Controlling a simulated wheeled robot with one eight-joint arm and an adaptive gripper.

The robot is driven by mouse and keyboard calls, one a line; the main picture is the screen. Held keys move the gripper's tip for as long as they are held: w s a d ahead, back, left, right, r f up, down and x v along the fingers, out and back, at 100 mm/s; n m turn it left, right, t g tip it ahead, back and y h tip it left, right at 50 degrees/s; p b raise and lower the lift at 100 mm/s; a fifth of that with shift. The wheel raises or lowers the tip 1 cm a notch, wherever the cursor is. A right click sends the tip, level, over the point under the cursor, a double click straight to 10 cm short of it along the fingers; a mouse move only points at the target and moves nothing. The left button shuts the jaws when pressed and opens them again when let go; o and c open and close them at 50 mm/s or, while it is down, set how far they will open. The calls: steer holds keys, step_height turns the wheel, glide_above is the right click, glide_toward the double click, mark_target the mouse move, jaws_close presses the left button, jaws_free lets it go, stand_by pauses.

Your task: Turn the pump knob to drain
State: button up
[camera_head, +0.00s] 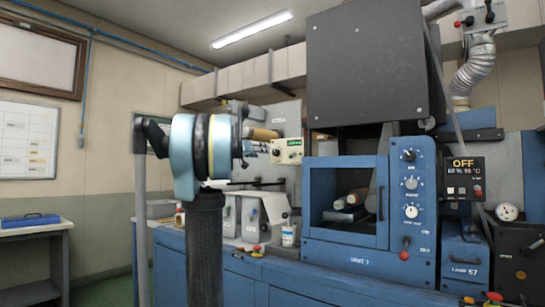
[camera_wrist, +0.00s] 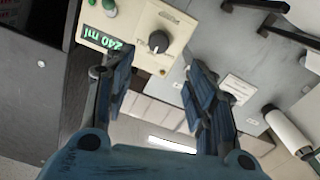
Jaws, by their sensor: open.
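A cream control box (camera_head: 296,157) with a small green display is on the machine, right of my arm in the head view. In the wrist view the control box (camera_wrist: 126,18) appears rotated, and its green display reads 240 ml. A round dark knob (camera_wrist: 158,42) with a light pointer mark sits on its face; the dial lettering is too small to read. My gripper (camera_wrist: 152,66) is open and empty. The knob appears just past the fingertips, between the two fingers in the picture; contact is not visible.
A blue machine cabinet (camera_head: 348,254) with several dials stands right of the control box. A dark hood (camera_head: 368,65) hangs above it. A white roller (camera_wrist: 287,132) lies right in the wrist view.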

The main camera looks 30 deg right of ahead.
mark_target(274, 152)
steer(key=x, duration=1.2)
steer(key=c, duration=1.1)
steer(key=shift+o, duration=0.2)
steer(key=shift+w+a+r, duration=0.1)
